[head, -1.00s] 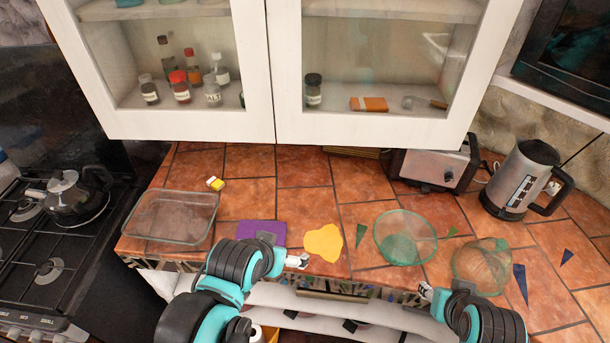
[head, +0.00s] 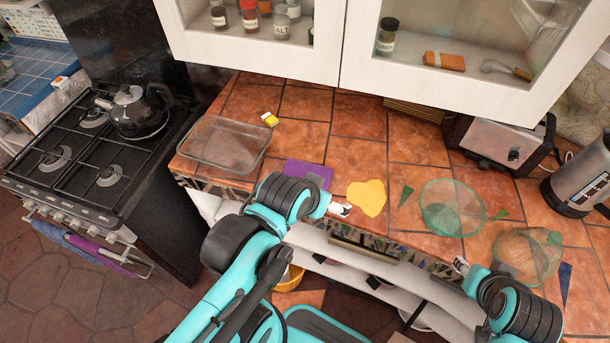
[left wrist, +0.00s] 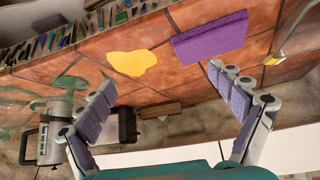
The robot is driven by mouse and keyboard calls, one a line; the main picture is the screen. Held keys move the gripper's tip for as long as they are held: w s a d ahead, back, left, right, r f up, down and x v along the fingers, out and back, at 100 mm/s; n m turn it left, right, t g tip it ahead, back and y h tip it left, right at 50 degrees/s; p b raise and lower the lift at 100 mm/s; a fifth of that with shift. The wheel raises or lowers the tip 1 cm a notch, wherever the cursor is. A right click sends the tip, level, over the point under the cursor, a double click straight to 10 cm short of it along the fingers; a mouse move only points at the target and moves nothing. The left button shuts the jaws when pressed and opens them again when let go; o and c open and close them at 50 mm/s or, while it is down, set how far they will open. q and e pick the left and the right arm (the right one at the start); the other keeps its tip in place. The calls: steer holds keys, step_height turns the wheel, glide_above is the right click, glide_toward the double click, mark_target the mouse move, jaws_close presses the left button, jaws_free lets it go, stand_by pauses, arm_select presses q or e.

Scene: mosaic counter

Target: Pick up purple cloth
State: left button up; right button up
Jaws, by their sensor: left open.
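The purple cloth (head: 312,170) lies flat on the tiled counter near its front edge, between the glass dish and the yellow cloth. My left arm hides part of its near side in the head view. The left wrist view shows the whole purple cloth (left wrist: 210,38) as a flat rectangle. My left gripper (head: 340,210) is at the counter's front edge, to the right of the purple cloth and apart from it. In the left wrist view it (left wrist: 160,78) is open with nothing between its fingers. My right gripper (head: 460,265) is further right at the front edge; its fingers are too small to judge.
A glass dish (head: 205,148) stands left of the cloth, and a yellow cloth (head: 367,198) lies right of it. A green bowl (head: 432,222) and toaster (head: 492,143) are further right. A wall cabinet (head: 337,68) overhangs the counter. Blue and purple towels (head: 105,256) hang on the oven.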

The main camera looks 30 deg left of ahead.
arm_select(q)
steer(key=shift+o, duration=0.5)
steer(key=w+a+n+g+p, duration=0.1)
steer(key=w+a+n+g, duration=0.1)
steer(key=n, duration=0.4)
steer(key=w+a+f+n+g+p, duration=0.1)
steer(key=w+a+n+g+p, duration=0.1)
steer(key=w+a+n, duration=0.2)
steer(key=w+a+f+n+g+p, duration=0.1)
steer(key=w+a+n, duration=0.3)
steer(key=n, duration=0.5)
steer(key=shift+w+f+g+p, duration=0.15)
steer(key=shift+w+g+p, duration=0.25)
steer(key=shift+g, duration=0.5)
steer(key=shift+a+f+n, duration=0.35)
steer(key=shift+f+n, duration=0.2)
steer(key=shift+n, duration=0.25)
step_height(320, 180, down, 8)
steer(key=b, duration=0.2)
steer(key=shift+w+r+b, duration=0.15)
steer(key=shift+r+b, duration=0.05)
steer(key=shift+b, duration=0.1)
